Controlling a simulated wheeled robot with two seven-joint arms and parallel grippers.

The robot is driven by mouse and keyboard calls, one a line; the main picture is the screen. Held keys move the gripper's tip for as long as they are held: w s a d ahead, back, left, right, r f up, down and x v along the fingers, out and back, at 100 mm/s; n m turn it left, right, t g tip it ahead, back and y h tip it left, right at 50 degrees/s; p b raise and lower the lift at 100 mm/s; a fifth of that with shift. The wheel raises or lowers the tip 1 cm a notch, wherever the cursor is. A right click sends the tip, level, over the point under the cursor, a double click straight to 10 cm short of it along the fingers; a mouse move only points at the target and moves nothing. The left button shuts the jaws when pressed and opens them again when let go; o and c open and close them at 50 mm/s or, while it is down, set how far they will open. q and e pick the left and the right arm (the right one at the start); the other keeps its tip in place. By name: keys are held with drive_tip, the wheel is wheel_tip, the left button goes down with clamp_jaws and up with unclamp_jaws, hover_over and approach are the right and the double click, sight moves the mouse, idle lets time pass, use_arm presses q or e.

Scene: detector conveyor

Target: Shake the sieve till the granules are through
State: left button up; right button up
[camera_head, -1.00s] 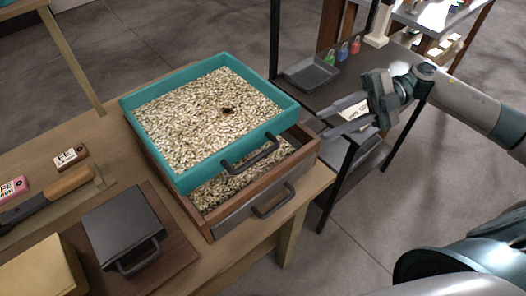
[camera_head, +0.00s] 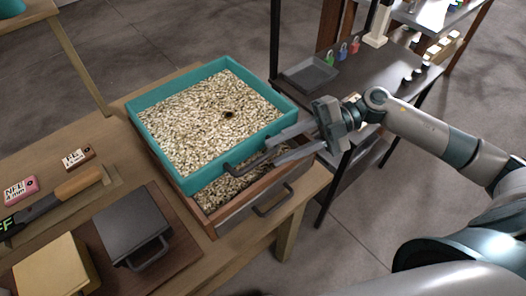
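The teal sieve (camera_head: 151,136) is full of pale granules (camera_head: 205,120), with one small dark spot among them. Granules (camera_head: 228,186) also lie in the box. The sieve has a dark handle (camera_head: 238,168) on its near right side. My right gripper (camera_head: 280,148) is at this handle with its fingers apart, one on the far side and one on the near side; contact is unclear. My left gripper is out of view.
A dark lidded box (camera_head: 131,222), a yellow block (camera_head: 53,268), a wooden-handled tool (camera_head: 55,200) and small labelled blocks (camera_head: 78,157) stand on the wooden table. A dark shelf (camera_head: 352,78) with a tray (camera_head: 308,74) and padlocks stands behind my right arm.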

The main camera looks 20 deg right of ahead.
sight(270, 155)
drive_tip(key=shift+p+x, duration=0.7)
drive_tip(key=shift+x, duration=1.8)
clamp_jaws()
